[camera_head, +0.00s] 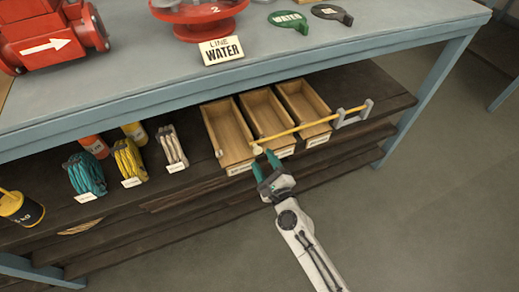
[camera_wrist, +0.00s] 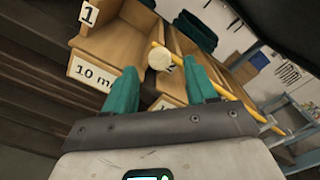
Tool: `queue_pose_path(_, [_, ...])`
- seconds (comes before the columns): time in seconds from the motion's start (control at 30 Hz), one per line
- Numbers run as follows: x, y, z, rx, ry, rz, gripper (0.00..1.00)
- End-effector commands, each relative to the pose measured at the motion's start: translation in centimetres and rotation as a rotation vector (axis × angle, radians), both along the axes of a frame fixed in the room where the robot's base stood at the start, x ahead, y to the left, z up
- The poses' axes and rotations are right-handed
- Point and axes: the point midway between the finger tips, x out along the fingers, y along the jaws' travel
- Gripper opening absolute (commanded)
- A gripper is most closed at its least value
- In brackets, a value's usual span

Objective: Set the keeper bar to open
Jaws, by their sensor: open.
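The keeper bar (camera_head: 310,125) is a thin yellow rod that slants across the fronts of the middle and right wooden bins. Its right end meets a grey bracket (camera_head: 352,114) on the shelf. Its left end has a pale round knob (camera_head: 256,149). My gripper (camera_head: 265,163) is open just in front of the knob, with teal fingers. In the wrist view the knob (camera_wrist: 159,58) appears between and slightly beyond the fingertips, and the yellow rod (camera_wrist: 235,91) runs behind the right finger. I cannot tell whether a finger touches it.
Three wooden bins stand under the blue-grey bench (camera_head: 130,85); the left bin (camera_head: 228,134) has a label on its front. Coiled yellow (camera_head: 129,160) and teal (camera_head: 85,174) cords and bottles stand to the left. Floor (camera_head: 450,150) to the right is clear.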

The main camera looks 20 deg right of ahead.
Motion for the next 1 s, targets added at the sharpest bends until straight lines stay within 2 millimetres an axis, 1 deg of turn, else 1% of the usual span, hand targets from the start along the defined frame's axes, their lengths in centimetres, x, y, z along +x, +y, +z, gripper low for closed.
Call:
queue_pose_path(0.03, [1.1,0.0,0.0,0.000,-0.002,-0.001,0.56])
queue_pose_path(0.1, [2.2,0.0,0.0,0.000,-0.001,0.000,0.56])
queue_pose_path(0.2, [3.5,0.0,0.0,0.001,-0.001,-0.001,0.56])
queue_pose_path(0.3, [4.4,0.0,0.0,0.001,-0.001,-0.001,0.56])
queue_pose_path(0.47, [5.0,-0.1,0.0,0.001,0.000,-0.001,0.56])
queue_pose_path(0.7, [5.0,0.0,0.0,0.001,0.001,-0.001,0.56])
queue_pose_path(0.77, [5.0,-0.1,0.0,0.001,0.001,-0.001,0.52])
queue_pose_path(1.0, [5.0,0.0,-0.1,0.001,0.001,0.000,0.29])
